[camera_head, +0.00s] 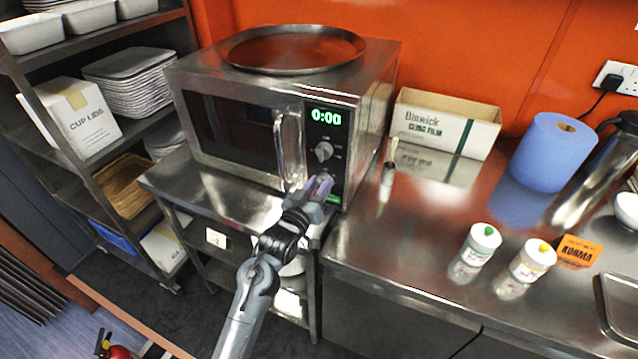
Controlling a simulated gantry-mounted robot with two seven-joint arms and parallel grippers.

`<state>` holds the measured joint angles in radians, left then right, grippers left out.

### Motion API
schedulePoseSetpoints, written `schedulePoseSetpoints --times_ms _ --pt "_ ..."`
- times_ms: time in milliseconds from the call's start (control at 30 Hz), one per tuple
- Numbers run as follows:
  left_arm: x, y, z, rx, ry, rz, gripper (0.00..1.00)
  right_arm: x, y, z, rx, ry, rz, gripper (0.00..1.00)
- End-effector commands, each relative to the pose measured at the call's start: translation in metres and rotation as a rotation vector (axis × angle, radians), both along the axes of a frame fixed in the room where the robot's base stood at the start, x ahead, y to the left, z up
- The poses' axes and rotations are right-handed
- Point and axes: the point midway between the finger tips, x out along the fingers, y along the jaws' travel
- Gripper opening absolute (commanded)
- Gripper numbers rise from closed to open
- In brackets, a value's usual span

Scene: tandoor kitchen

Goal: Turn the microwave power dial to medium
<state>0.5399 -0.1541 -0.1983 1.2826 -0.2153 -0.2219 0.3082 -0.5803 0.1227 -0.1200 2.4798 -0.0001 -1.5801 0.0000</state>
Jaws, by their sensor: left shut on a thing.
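The steel microwave (240,130) stands on a steel stand, its door closed and its green display (326,117) reading 0:00. A round dial (324,151) with small marks around it shows on the control panel below the display. The marks are too small to read. My left gripper (320,186) is at the lower part of the panel, below that dial. It is shut on what seems to be a lower dial, mostly hidden by the fingers. My right gripper is not in view.
A round tray (292,48) lies on top of the microwave. The door handle (287,150) is left of my gripper. On the counter to the right are a cling film box (440,122), a blue roll (548,155) and two white tubs (482,244).

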Motion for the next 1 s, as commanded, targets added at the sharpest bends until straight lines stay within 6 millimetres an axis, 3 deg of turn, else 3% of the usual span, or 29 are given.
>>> schedulePoseSetpoints --times_ms 400,900,933,1000 --pt "-0.0004 -0.0006 -0.001 -0.152 0.068 0.0 0.02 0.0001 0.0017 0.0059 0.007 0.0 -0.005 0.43" --pt "-0.0003 -0.0006 -0.0012 -0.164 0.074 -0.001 0.02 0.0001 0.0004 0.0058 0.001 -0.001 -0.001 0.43" --pt "-0.0003 -0.0006 -0.0013 -0.164 0.074 -0.001 0.37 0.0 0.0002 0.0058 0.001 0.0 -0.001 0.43" --pt "-0.0002 -0.0006 -0.0012 -0.164 0.074 -0.001 0.48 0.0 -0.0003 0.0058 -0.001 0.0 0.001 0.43"
